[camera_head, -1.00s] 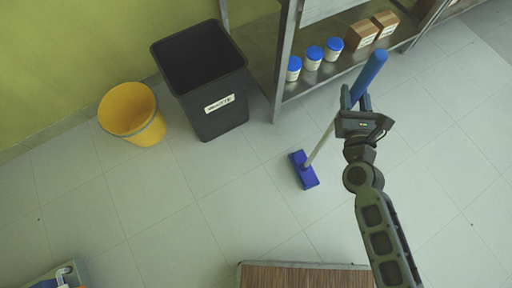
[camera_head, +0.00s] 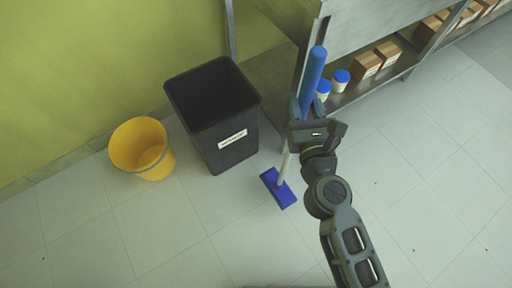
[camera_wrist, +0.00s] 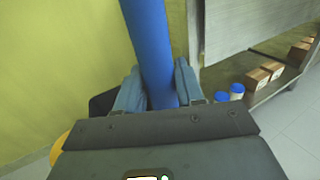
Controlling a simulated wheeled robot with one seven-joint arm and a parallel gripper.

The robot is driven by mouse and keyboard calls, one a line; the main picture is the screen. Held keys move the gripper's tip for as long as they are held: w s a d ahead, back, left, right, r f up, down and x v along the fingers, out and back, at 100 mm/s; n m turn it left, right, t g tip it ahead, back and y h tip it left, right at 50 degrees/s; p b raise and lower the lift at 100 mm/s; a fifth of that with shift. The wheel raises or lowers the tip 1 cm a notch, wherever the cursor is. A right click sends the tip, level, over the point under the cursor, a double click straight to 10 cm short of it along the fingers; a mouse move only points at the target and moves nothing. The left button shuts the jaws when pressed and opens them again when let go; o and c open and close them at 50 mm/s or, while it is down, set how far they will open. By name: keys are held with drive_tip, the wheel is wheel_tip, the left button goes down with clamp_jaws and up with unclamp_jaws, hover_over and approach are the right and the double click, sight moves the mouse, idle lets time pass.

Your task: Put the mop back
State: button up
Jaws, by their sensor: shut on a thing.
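The mop has a blue handle (camera_head: 313,75), a pale shaft (camera_head: 285,165) and a blue head (camera_head: 278,188). My gripper (camera_head: 309,108) is shut on the blue handle near its lower end. The mop stands slightly tilted, with its head at or just above the floor; I cannot tell if it touches. In the wrist view the blue handle (camera_wrist: 148,50) rises between my two fingers. My gripper hides the part of the mop just below the grip.
A yellow bucket (camera_head: 141,148) stands by the green wall, left of a black labelled bin (camera_head: 225,150). A metal shelf (camera_head: 370,92) right of the bin holds blue-lidded jars (camera_head: 341,78) and cardboard boxes (camera_head: 367,66). The floor at right is clear.

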drive_tip(key=a+f+b, duration=0.5)
drive_tip(key=a+f, duration=0.5)
drive_tip(key=shift+a+b, duration=0.25)
drive_tip(key=shift+b, duration=0.15)
drive_tip(key=shift+w+f, duration=0.1)
drive_tip(key=shift+f, duration=0.15)
drive_tip(key=o, duration=1.1)
drive_tip(key=shift+o, duration=0.2)
